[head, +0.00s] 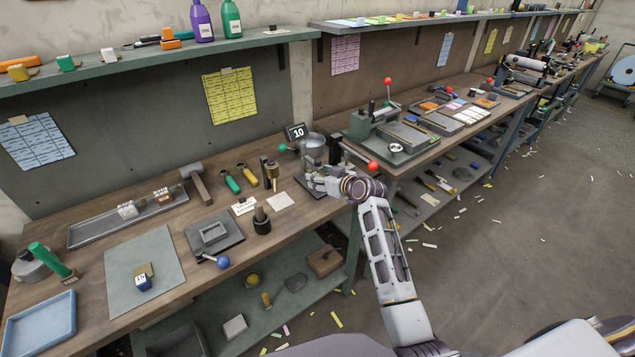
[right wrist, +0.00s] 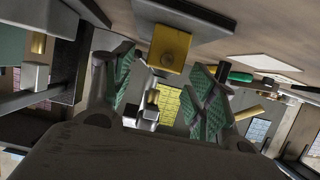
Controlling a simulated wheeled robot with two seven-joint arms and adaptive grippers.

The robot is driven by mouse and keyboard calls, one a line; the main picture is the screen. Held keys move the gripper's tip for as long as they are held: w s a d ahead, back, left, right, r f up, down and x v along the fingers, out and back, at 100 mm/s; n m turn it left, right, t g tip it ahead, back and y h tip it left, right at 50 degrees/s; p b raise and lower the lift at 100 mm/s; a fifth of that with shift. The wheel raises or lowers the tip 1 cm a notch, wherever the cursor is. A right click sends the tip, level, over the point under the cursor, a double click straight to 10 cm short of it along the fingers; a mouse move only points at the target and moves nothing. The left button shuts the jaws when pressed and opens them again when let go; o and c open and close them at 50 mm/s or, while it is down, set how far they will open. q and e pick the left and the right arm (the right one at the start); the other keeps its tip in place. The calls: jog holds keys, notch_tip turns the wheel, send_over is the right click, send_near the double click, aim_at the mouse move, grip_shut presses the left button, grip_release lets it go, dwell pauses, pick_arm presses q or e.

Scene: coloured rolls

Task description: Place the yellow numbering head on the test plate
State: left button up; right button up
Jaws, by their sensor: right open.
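My right gripper (head: 318,182) is at the small press beside the "10" sign, near the right end of the near bench. In the right wrist view my right gripper (right wrist: 165,90) is open, its green pads apart. A yellow block (right wrist: 171,48) with a round mark shows ahead, between and above the pads; I cannot tell whether it is the numbering head or touches a pad. In the head view it is hidden by the gripper and press. My left gripper is out of view.
A long grey tray (head: 95,236) holds a white block (head: 127,210) and a brown one (head: 164,197). A hammer (head: 197,181), a dark stamp (head: 261,220) and a blue-knobbed fixture (head: 214,236) stand between plate and press. A blue tray (head: 42,328) is at front left.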

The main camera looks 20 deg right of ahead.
jog(key=shift+x, duration=1.15)
jog(key=c, duration=1.2)
